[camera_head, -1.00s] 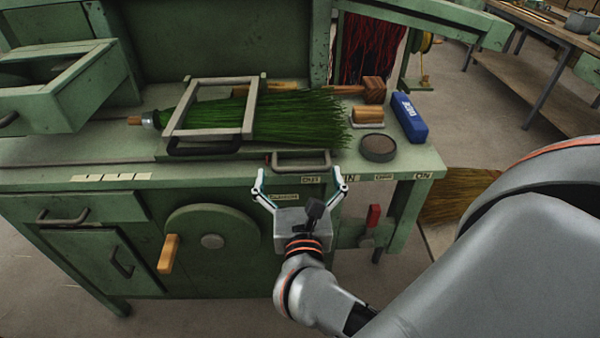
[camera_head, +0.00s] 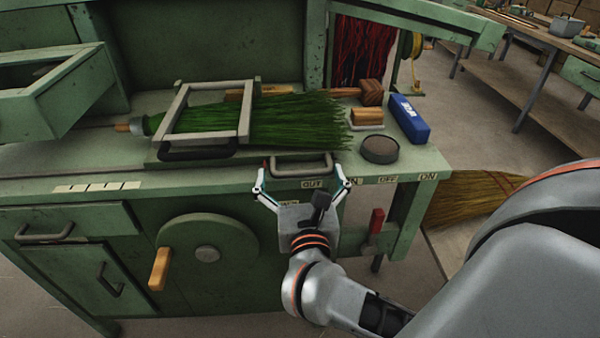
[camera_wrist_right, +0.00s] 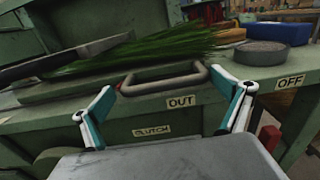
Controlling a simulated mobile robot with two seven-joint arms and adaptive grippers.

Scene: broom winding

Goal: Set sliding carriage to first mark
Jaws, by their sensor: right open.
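The sliding carriage seems to be the pale rectangular frame (camera_head: 245,118) lying across the green bristle bundle (camera_head: 300,118) on the bench; a dark handle (camera_head: 197,151) is at its front. A strip of pale marks (camera_head: 97,187) runs along the bench's front edge, left of the frame. My right gripper (camera_head: 301,171) is open and empty at the bench front. Its fingers lie to either side of a grey bar handle (camera_wrist_right: 165,78) above the OUT label (camera_wrist_right: 182,102); I cannot tell whether they touch it. My left gripper is not in view.
A round dark tin (camera_head: 380,149), a blue box (camera_head: 409,119) and wooden blocks sit on the bench's right side. An open drawer (camera_head: 50,95) juts out at the left. A wheel with a wooden crank (camera_head: 160,269) and a red lever (camera_head: 376,221) are on the front.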

